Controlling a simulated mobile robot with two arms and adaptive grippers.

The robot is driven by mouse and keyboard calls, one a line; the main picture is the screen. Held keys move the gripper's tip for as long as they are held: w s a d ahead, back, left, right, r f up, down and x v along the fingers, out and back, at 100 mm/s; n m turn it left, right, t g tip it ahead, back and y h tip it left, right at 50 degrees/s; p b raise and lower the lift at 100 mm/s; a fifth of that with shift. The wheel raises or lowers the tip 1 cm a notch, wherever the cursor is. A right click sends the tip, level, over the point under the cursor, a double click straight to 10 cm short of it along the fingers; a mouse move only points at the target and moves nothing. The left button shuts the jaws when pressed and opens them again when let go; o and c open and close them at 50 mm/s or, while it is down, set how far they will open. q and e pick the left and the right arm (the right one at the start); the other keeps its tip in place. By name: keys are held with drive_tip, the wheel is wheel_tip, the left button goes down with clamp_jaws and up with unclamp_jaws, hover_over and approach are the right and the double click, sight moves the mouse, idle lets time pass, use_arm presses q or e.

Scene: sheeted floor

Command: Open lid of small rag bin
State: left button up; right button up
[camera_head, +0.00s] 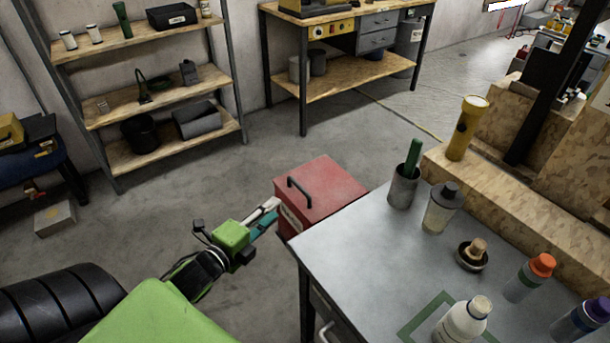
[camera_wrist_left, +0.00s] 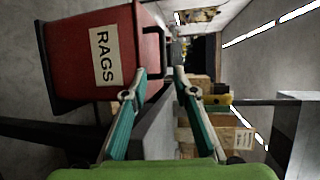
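The rag bin (camera_head: 290,222) is a small red box on the floor beside the workbench. Its flat red lid (camera_head: 335,187) looks shut and carries a black bar handle (camera_head: 299,189). In the left wrist view the bin (camera_wrist_left: 70,55) appears turned on its side, with a "RAGS" label (camera_wrist_left: 106,57). My left gripper (camera_head: 274,210) is close to the bin's front left, near the handle side. The left wrist view shows its fingers (camera_wrist_left: 160,74) apart, by the lid edge. I cannot tell whether they touch the bin. My right gripper is not in view.
A grey workbench (camera_head: 375,250) stands right of the bin, close to it, holding bottles, a cup (camera_head: 403,188) and a small bowl (camera_head: 472,258). A yellow flashlight (camera_head: 466,128) stands behind. Shelving (camera_head: 160,90) is at the back left.

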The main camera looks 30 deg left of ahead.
sight(298, 188)
use_arm(q)
drive_tip(key=w, duration=0.4)
drive_tip(key=w+f, duration=0.1)
drive_tip(key=w, duration=0.3)
drive_tip(key=w+f+p, duration=0.1)
drive_tip(key=w, duration=0.4)
drive_tip(key=shift+w+d, duration=0.1)
clamp_jaws()
